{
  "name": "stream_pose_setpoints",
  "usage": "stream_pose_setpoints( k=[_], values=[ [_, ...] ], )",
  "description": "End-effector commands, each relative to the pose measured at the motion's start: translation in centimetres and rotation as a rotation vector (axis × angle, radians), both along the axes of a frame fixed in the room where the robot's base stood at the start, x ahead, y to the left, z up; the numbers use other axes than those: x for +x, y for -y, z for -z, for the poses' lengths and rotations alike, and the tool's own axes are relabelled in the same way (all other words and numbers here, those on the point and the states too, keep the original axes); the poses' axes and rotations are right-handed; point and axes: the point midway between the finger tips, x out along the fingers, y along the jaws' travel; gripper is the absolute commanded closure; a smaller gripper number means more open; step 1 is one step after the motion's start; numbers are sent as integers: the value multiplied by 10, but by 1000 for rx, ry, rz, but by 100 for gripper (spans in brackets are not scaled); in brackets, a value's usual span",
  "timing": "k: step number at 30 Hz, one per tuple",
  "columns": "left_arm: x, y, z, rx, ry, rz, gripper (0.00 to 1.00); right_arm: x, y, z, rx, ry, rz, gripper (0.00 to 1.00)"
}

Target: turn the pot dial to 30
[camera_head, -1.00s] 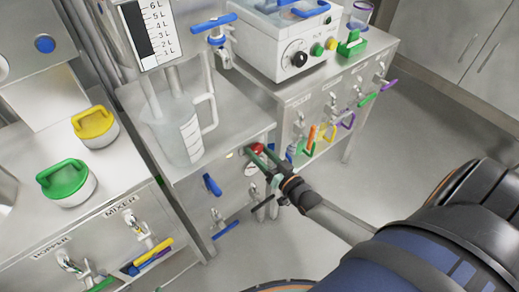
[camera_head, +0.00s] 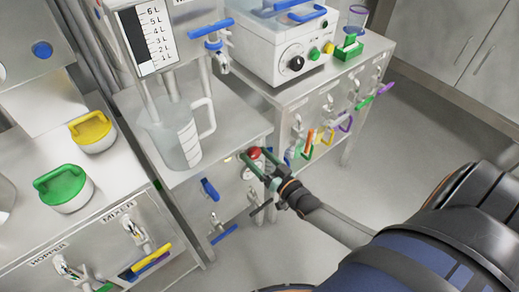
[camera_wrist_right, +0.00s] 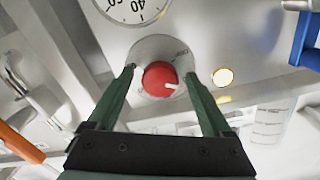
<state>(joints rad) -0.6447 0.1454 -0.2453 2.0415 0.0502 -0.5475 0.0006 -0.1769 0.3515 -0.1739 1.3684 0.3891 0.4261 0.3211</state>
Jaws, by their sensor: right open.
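The pot dial is a red round knob (camera_wrist_right: 160,79) with a white pointer mark, on a grey round plate in the right wrist view. The pointer aims toward the lower right of that picture. The knob also shows in the head view (camera_head: 254,153) on the front of the middle cabinet. My right gripper (camera_wrist_right: 158,82) is open, with one green finger on each side of the knob; I cannot tell whether they touch it. In the head view my right gripper (camera_head: 260,163) reaches in at the cabinet front. My left gripper is not in view.
A clear jug (camera_head: 178,135) stands on the cabinet top. Blue handles (camera_head: 210,190) stick out below. Open floor lies at right.

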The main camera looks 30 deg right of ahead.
Motion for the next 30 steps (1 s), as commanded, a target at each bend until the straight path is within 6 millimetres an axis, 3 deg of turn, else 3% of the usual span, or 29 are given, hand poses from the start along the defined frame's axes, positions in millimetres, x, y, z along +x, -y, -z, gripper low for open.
stream_pose_setpoints(
  k=[5,19,24,30],
  values=[
    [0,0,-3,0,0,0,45,-14,1,0,0,-4,1,16],
    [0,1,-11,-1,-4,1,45,-106,8,0,-1,-3,-1,16],
    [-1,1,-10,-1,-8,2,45,-122,10,0,-1,-1,0,16],
    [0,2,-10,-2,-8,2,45,-125,10,0,-1,0,0,16]
  ],
)
